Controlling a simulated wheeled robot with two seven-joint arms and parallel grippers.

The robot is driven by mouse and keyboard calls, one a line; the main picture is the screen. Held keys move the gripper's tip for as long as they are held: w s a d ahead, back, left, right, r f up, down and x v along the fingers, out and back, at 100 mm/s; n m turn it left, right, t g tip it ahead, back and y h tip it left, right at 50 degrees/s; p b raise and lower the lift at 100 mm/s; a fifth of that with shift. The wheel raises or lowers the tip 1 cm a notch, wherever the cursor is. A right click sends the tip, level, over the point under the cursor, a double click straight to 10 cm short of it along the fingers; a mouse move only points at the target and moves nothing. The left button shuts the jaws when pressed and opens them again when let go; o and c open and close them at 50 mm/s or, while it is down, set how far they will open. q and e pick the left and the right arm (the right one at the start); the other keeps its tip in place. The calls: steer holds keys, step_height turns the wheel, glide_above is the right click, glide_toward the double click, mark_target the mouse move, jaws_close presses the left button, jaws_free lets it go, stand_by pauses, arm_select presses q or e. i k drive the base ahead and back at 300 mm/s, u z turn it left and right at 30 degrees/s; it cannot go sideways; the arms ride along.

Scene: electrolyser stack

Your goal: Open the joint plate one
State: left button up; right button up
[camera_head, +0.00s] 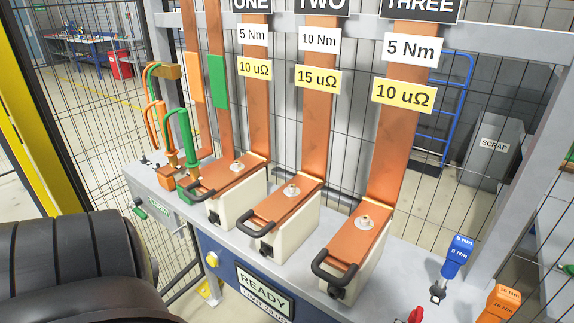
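Joint plate one (222,182) is a copper plate lying on a pale block (234,205), below the copper bar (261,120) under the "ONE" sign (251,4). A bolt (238,167) sits on top of it near the bar. A black handle (200,195) is at its front end. The plate lies down on its block. Labels above read "5 Nm" (252,37) and "10 uΩ" (255,69). Neither of my grippers shows. A dark, ribbed part of my arm fills the lower left, with no fingers visible.
Similar plates two (285,208) and three (352,245) lie to the right. Green (187,135) and orange (162,130) looped leads stand on the left. A blue "5 Nm" tool (456,255) and an orange tool (499,303) stand at the right. A "READY" display (264,284) is in front.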

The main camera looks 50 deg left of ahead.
mark_target(215, 181)
steer(key=z, duration=0.6)
steer(key=k, duration=1.2)
steer(key=u, duration=2.25)
steer(key=i, duration=0.2)
